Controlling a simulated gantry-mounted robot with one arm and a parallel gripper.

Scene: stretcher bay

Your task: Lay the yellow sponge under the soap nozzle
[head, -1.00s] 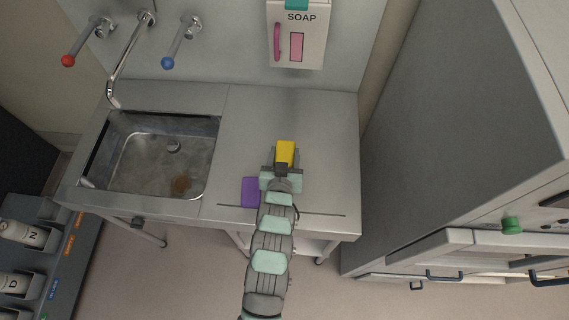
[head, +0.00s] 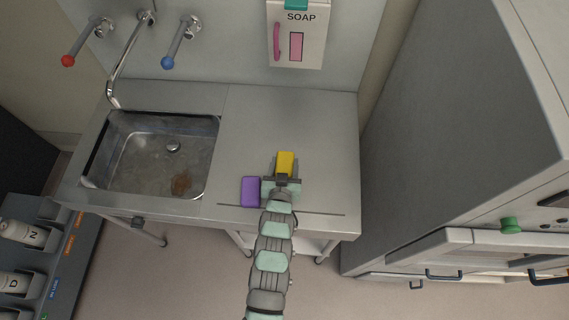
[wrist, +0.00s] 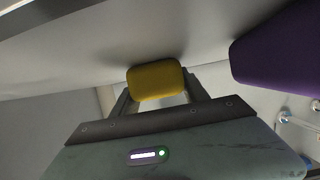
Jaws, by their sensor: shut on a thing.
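The yellow sponge (head: 286,161) is at the middle of the steel counter, held at the tip of my gripper (head: 285,172). In the wrist view the yellow sponge (wrist: 156,80) sits between the two fingers of my gripper (wrist: 160,95), which are shut on it. I cannot tell whether the sponge touches the counter. The white soap dispenser (head: 297,52) with a pink lever and a pink window hangs on the back wall, beyond the sponge and slightly right of it. Its nozzle is not clearly visible.
A purple block (head: 250,191) lies on the counter just left of my gripper. The steel sink (head: 150,160) with a brown stain is to the left, with a tap (head: 128,60) above. A grey cabinet (head: 440,140) stands right. The counter (head: 305,115) below the dispenser is clear.

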